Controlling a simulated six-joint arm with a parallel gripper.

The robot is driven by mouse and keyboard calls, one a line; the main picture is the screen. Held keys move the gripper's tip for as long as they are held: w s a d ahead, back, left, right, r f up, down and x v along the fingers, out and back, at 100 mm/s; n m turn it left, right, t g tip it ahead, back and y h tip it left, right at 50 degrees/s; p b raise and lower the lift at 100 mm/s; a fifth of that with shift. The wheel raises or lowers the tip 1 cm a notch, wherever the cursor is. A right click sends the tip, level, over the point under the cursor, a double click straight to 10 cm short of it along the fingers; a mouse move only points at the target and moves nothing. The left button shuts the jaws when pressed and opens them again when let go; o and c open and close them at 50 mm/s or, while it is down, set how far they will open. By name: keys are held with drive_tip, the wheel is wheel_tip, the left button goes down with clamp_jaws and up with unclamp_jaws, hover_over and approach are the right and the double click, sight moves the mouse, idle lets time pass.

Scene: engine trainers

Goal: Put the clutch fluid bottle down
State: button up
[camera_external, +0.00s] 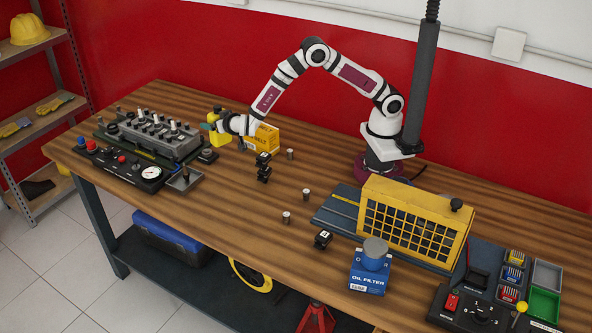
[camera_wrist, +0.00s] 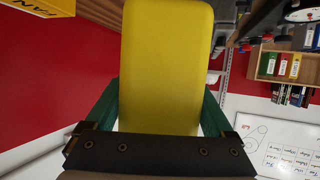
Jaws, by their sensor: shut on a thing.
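The clutch fluid bottle is a yellow bottle (camera_external: 221,131). In the outside view it is at the back of the wooden bench (camera_external: 190,226), between the grey engine block and the yellow belt box. My gripper (camera_external: 219,121) is shut on it near its upper part. In the wrist view the bottle (camera_wrist: 166,65) fills the middle, with the green fingers of my gripper (camera_wrist: 160,112) on both sides of it. I cannot tell whether the bottle's base touches the bench.
A grey engine block (camera_external: 155,132) on a trainer board stands left of the bottle. A yellow belt box (camera_external: 264,137) stands close on the right. Small black parts (camera_external: 264,166) and several metal pins are in front. Bare bench lies further forward.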

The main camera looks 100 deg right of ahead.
drive_tip(key=f, duration=1)
drive_tip(key=shift+s+a+f, duration=0.1)
drive_tip(key=shift+s+f, duration=0.1)
drive_tip(key=shift+s, duration=0.05)
drive_tip(key=shift+f, duration=0.1)
